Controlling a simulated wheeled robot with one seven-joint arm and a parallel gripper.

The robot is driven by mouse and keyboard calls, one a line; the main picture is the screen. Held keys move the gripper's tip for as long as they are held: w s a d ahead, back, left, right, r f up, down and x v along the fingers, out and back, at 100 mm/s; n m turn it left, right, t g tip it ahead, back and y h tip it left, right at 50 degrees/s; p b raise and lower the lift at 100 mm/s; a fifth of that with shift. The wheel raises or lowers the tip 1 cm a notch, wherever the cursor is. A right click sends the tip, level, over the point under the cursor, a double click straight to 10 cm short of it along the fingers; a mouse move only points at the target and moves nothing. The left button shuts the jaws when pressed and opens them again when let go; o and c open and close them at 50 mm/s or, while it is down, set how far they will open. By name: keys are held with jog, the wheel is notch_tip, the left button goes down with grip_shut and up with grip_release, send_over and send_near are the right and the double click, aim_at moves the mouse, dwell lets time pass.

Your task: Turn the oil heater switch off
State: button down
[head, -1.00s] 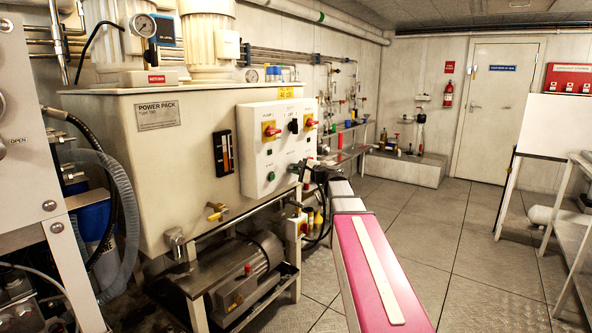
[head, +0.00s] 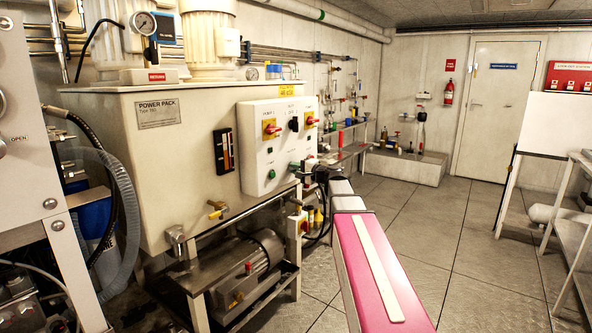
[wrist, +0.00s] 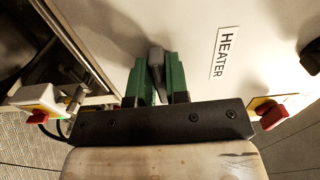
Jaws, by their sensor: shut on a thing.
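The heater switch (wrist: 156,58) is a dark grey knob on the white control panel (head: 255,160), beside a black HEATER label (wrist: 222,52) in the wrist view. My gripper (wrist: 157,80) has its two green fingers on either side of the knob and is shut on it. The knob's lower part is hidden between the fingers, and its set position is hard to read. In the head view my gripper (head: 308,166) is small and dark at the panel's lower right, with my arm running back toward the camera.
Red rotary switches on yellow plates (head: 270,129) and a black knob (head: 293,124) sit higher on the panel. A motor (head: 245,268) lies in the frame below the tank (head: 165,200). Open floor (head: 440,235) lies to the right.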

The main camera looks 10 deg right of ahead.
jog(key=c, duration=1.1)
grip_release()
jog(key=v, duration=1.1)
jog(key=shift+a, duration=0.1)
jog(key=s+a+f+n+g+h, duration=0.1)
jog(key=s+a+f+g+h, duration=0.15)
jog(key=f, duration=0.45)
jog(key=s+a+f+n+g+h, duration=0.1)
jog(key=s+a+f+n+g, duration=0.15)
jog(key=f, duration=0.45)
jog(key=s+a+f+n+g+h, duration=0.1)
jog(key=s+a+f+g, duration=0.2)
jog(key=f, duration=0.4)
jog(key=s+f+n+g+h, duration=0.1)
jog(key=s+f+h, duration=0.1)
jog(key=s+f, duration=0.3)
jog(key=s+d+f+n+g+h, duration=0.1)
jog(key=s+f+n+g+h, duration=0.1)
jog(key=s+f, duration=0.3)
jog(key=s+f+n+g+h, duration=0.1)
jog(key=s+f+h, duration=0.3)
jog(key=s+f, duration=0.2)
jog(key=shift+d+g, duration=0.2)
jog(key=shift+g, duration=0.2)
